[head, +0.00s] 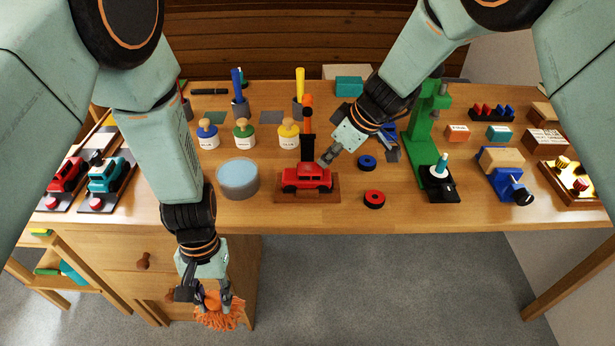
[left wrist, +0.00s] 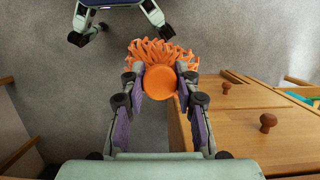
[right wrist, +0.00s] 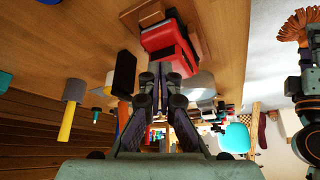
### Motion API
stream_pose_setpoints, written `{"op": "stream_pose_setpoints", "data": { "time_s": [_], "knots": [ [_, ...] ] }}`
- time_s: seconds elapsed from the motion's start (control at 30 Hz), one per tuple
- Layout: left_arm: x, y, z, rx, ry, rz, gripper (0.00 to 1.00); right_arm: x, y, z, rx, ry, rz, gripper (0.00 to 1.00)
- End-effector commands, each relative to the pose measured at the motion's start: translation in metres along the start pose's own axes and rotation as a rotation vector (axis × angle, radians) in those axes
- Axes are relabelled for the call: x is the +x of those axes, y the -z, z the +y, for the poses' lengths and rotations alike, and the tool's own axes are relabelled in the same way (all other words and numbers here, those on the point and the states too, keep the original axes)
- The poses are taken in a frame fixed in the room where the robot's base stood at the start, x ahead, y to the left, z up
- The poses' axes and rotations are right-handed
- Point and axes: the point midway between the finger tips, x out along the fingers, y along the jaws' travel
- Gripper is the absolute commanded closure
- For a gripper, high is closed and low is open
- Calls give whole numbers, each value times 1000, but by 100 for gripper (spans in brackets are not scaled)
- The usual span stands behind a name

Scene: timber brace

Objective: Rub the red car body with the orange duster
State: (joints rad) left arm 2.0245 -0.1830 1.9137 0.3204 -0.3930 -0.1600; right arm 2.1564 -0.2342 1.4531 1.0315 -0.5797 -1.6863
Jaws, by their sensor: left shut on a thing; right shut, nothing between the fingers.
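The red car body (head: 306,178) sits on a brown wooden block at the middle front of the table. It also shows at the top of the right wrist view (right wrist: 168,42). My left gripper (head: 208,290) is shut on the handle of the orange duster (head: 217,312), in front of the table edge and below the tabletop. In the left wrist view the duster's round orange end (left wrist: 188,83) lies between the fingers, its strands fanned beyond. My right gripper (head: 326,160) is shut and empty, with its fingertips close to the car's back right; I cannot tell whether they touch.
A grey-blue round tin (head: 238,179) stands left of the car. Blue (head: 367,162) and red (head: 374,198) rings lie to its right. A green press (head: 430,140) stands further right. Paint jars (head: 288,133) stand behind. Drawers (head: 140,262) are beside the duster.

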Motion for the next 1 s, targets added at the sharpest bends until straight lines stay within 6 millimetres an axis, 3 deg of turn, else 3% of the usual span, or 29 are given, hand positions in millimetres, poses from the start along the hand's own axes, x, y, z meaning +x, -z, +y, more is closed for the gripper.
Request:
{"op": "stream_pose_setpoints", "data": {
  "time_s": [0.47,1.0],
  "knots": [
    [4,1,0,0,0,0,94,3,-2,0,0,0,0,100],
    [-12,-3,0,0,0,0,94,-28,16,0,-1,0,0,100]
  ]
}}
